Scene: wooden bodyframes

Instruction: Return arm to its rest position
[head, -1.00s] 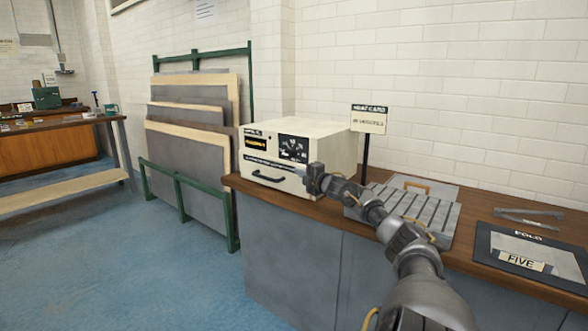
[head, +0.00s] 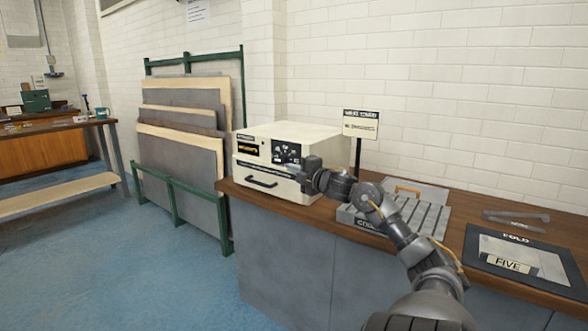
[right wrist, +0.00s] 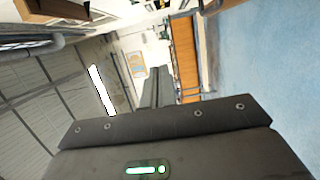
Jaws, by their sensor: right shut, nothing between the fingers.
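My right arm (head: 400,235) reaches in from the lower right of the head view, bent, above the bench. Its gripper (head: 302,176) is at the front right corner of the cream box-shaped machine (head: 325,140) and overlaps it in the picture. I cannot tell if they touch. In the right wrist view the dark fingers (right wrist: 155,88) are together, with nothing held between them. My left gripper is not in view.
The wooden bench (head: 350,228) carries a slotted grey tray (head: 420,218), a sign on a post (head: 360,124), tongs (head: 515,220) and a dark board marked FOLD (head: 530,268). A green rack (head: 172,205) of panels stands left. Blue floor (head: 100,260) is open.

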